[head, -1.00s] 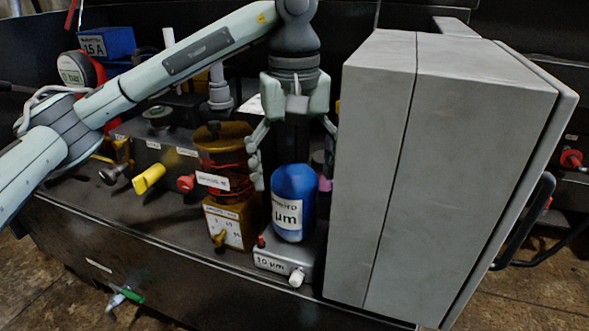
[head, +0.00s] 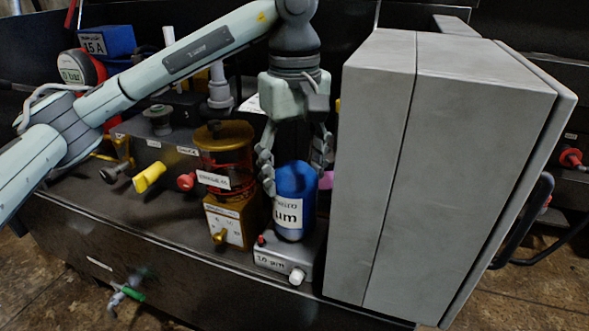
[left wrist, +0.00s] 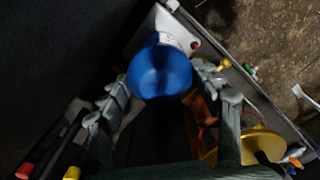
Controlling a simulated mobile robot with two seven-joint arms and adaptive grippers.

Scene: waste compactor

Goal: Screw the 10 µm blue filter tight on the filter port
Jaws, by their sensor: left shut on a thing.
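The blue filter (head: 295,183), a cylinder with a white label ending in "µm", stands upright on a grey block labelled 10 µm (head: 272,262), the filter port. Whether its thread is fully seated cannot be seen. My left gripper (head: 296,168) points down from above and is shut on the blue filter, with one finger on each side near its top. In the left wrist view the filter's round top (left wrist: 160,72) lies between the two fingers (left wrist: 163,84). My right gripper is not in view.
A large grey cabinet (head: 450,170) stands close on the right of the filter. An amber cylinder (head: 226,150) stands close on the left. Yellow (head: 149,177) and red (head: 187,181) knobs lie further left. A white knob (head: 297,276) sticks out of the grey block's front.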

